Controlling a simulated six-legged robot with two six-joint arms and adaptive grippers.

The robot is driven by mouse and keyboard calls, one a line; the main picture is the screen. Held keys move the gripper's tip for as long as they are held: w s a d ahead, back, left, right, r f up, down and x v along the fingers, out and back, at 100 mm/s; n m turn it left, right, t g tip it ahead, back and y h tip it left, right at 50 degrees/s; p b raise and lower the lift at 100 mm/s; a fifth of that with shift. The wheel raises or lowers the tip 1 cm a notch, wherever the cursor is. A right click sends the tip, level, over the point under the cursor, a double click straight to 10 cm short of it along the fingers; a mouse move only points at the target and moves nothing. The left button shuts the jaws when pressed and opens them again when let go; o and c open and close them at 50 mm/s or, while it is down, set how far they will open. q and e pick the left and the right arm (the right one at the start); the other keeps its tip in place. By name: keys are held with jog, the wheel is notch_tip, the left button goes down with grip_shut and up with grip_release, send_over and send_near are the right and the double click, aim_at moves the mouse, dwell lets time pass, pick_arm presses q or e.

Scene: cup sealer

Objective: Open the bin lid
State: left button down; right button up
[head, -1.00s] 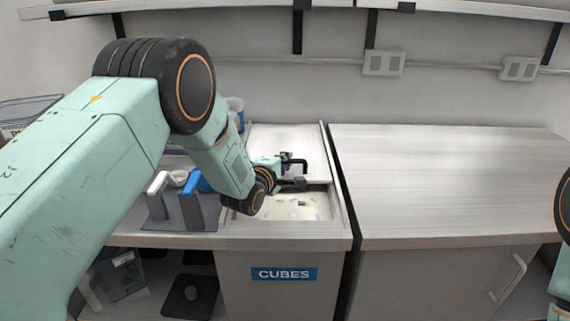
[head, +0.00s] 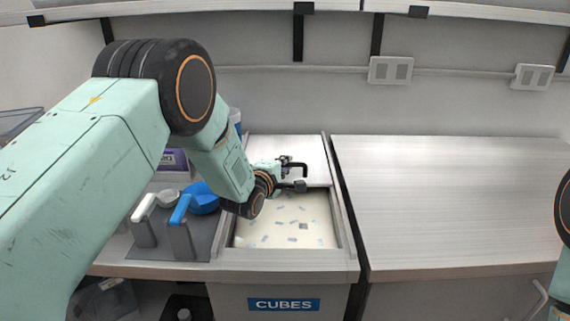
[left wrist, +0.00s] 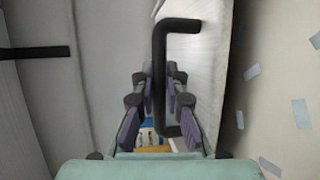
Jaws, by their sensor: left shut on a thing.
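The bin marked CUBES has a pale sliding lid (head: 285,147) with a black handle (head: 303,167). The lid lies over the back part of the bin. The front part is open and shows a whitish inside with scattered small blue-grey pieces (head: 290,228). My left gripper (head: 293,174) is shut on the handle at the lid's front edge. In the left wrist view the fingers (left wrist: 158,100) stand on both sides of the black handle (left wrist: 159,60). My right gripper is out of view; only part of my right arm shows at the right edge.
Left of the bin, a grey holder carries a white-handled scoop (head: 143,207) and a blue scoop (head: 203,200). A bare counter (head: 440,190) lies to the right. Wall outlets (head: 390,70) and a shelf are behind and above. The bin's rim (head: 285,262) frames the opening.

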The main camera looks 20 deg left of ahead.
pick_arm(q)
jog(key=shift+w+a, duration=0.1)
jog(key=shift+w, duration=0.35)
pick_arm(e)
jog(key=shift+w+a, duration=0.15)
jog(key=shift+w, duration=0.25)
pick_arm(q)
jog(key=shift+s+r, duration=0.1)
jog(key=shift+s, duration=0.1)
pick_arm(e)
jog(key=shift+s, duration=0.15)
pick_arm(q)
jog(key=c, duration=1.7)
grip_release()
jog(key=shift+o, duration=0.2)
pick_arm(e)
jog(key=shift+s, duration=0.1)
pick_arm(q)
jog(key=v, duration=1.2)
